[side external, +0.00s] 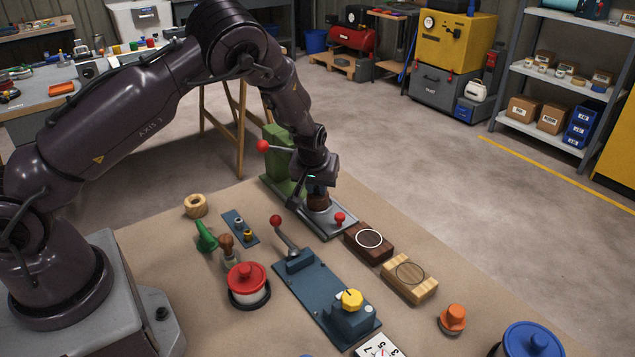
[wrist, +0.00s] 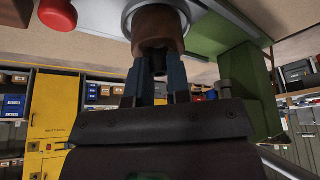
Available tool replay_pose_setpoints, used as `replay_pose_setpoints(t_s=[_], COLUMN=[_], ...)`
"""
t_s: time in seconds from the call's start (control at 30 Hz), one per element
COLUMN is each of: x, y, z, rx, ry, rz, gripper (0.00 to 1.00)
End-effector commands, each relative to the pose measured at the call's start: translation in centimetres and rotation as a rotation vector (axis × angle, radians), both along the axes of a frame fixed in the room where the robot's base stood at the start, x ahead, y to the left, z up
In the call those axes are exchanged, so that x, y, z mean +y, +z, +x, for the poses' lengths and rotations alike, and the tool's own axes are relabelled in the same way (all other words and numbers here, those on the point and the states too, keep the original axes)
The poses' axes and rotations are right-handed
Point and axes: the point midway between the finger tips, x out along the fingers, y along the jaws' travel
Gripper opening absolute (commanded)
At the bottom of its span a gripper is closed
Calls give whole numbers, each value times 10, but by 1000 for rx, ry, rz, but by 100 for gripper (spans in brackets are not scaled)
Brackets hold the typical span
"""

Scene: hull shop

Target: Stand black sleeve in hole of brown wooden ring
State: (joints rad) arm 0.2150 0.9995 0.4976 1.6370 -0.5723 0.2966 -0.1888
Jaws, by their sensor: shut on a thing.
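My gripper (wrist: 159,68) is shut on the black sleeve (wrist: 158,61), a small dark piece between its two blue-grey fingers. The brown wooden ring (wrist: 159,22) is right beyond the fingertips in the wrist view, on a round grey seat. In the side view the ring (side external: 317,200) shows just under my gripper (side external: 318,186), on the grey plate by the green press. The sleeve is at the ring's near face, in line with it or nearly so. The fingers hide the hole, so I cannot tell how far the sleeve is in it.
The green press (side external: 279,160) with a red-knobbed lever stands close behind my gripper. A red knob (side external: 340,218) rises from the plate's front corner. A dark wooden block (side external: 367,253) and a light one (side external: 424,288) lie to the right. A tan ring (side external: 196,206) lies left.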

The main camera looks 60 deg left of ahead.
Motion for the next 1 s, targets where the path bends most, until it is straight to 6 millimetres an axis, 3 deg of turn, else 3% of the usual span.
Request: replay_pose_setpoints(t_s=[1.0], x=[0], y=[16], z=[0], rx=[0], ry=[0], rz=[0], gripper=[0])
